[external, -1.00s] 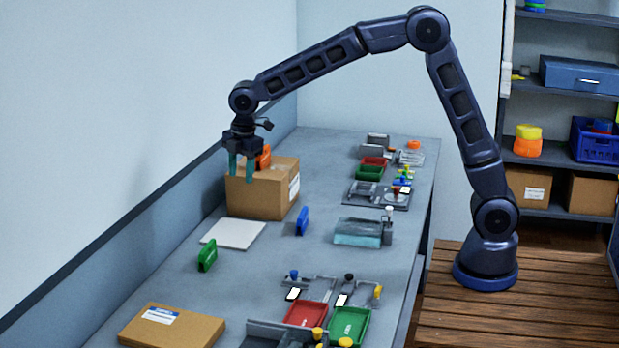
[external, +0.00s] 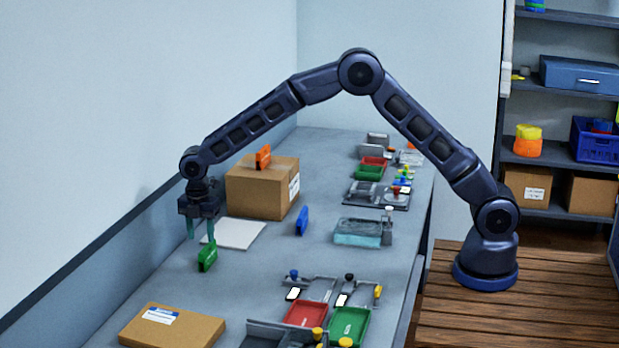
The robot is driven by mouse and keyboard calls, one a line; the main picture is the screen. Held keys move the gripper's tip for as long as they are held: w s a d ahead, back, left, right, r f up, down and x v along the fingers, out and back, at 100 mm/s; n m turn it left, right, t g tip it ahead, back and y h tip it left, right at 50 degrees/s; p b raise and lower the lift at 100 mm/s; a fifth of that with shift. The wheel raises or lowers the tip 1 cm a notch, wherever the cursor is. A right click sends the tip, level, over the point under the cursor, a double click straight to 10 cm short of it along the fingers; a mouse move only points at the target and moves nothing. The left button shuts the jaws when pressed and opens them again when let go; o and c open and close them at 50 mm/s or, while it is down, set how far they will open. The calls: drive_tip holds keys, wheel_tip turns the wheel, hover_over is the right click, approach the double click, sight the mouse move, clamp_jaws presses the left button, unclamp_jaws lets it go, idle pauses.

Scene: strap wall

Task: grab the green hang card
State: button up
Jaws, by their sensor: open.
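The green hang card (external: 207,257) stands upright on the grey table, left of its middle. My gripper (external: 201,231) points down with teal fingers spread apart and nothing between them. It appears just above the green card, close to its top edge in the picture. Whether the fingertips are directly over the card or a little behind it, I cannot tell. A blue card (external: 302,221) stands to the right, and an orange card (external: 263,156) stands on top of a cardboard box (external: 262,192).
A white flat panel (external: 240,235) lies behind the green card. A flat brown box (external: 172,328) lies at the front left. Red (external: 305,314) and green (external: 349,327) trays with small fixtures are at the front right. The table around the green card is mostly clear.

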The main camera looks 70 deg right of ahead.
sight(205, 249)
wheel_tip(205, 249, down, 3)
drive_tip(key=shift+f, duration=0.1)
drive_tip(key=shift+s+d+f, duration=0.1)
drive_tip(key=shift+s+f, duration=0.05)
drive_tip(key=shift+f, duration=1.15)
drive_tip(key=shift+s+d+f, duration=0.1)
drive_tip(key=shift+s+f, duration=0.05)
drive_tip(key=shift+f, duration=1.15)
clamp_jaws()
